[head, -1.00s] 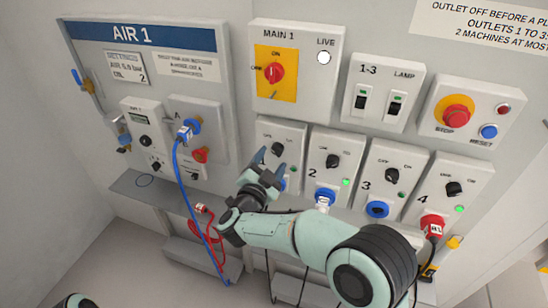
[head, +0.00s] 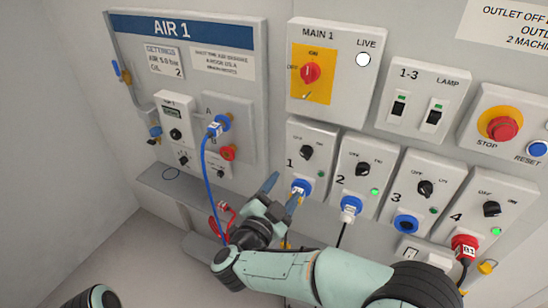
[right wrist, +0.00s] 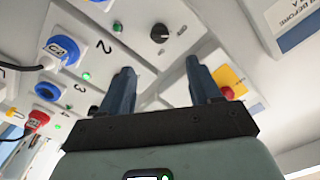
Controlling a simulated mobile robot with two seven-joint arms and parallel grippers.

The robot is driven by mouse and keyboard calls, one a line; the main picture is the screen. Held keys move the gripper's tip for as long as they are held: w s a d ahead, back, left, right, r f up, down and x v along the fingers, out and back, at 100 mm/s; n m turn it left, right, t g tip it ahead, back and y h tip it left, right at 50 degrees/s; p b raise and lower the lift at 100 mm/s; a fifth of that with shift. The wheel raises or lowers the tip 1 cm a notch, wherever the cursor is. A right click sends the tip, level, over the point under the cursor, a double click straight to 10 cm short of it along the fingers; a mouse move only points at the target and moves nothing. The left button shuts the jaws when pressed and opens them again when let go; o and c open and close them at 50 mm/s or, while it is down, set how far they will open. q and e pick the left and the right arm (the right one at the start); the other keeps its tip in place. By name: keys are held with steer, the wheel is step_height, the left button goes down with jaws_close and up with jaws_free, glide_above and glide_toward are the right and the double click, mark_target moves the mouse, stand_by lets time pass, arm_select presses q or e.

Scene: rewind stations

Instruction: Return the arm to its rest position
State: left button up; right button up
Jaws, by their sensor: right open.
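My right gripper (head: 281,192) is open and empty in the head view, in front of the lower left part of outlet 1 (head: 316,131). One fingertip overlaps the blue socket (head: 302,187) of outlet 1 in the picture; I cannot tell whether they touch. In the right wrist view the two fingers (right wrist: 162,80) stand apart with nothing between them. My right arm comes in from the lower right. A dark rounded piece of my own body shows at the bottom left, but my left gripper is not in view.
A grey ledge (head: 170,193) runs below. Open floor lies at lower left.

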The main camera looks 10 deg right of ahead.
steer(key=w+d+f+n+g+y, duration=0.2)
steer(key=f+n+y, duration=0.45)
steer(key=f, duration=1.35)
steer(key=s+d+f+n+g+y+p, duration=0.15)
steer(key=s+f, duration=0.25)
steer(key=f, duration=0.5)
steer(key=s+d+f+n+g+y, duration=0.1)
steer(key=s+f+g, duration=0.2)
steer(key=f, duration=0.5)
steer(key=s+f+g+y, duration=0.2)
steer(key=s+f+g, duration=0.2)
steer(key=s, duration=0.9)
steer(key=s+f+n+g+y, duration=0.1)
steer(key=s+f+g, duration=0.4)
steer(key=s, duration=0.9)
step_height(320, 180, down, 3)
steer(key=shift+s+a+r+y, duration=0.2)
steer(key=shift+a+y, duration=0.1)
steer(key=shift+y, duration=0.6)
steer(key=shift+g, duration=0.25)
steer(key=c, duration=0.4)
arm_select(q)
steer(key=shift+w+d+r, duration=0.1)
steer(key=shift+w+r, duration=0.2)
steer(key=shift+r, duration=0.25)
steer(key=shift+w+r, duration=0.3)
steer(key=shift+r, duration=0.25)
arm_select(e)
steer(key=shift+d, duration=0.15)
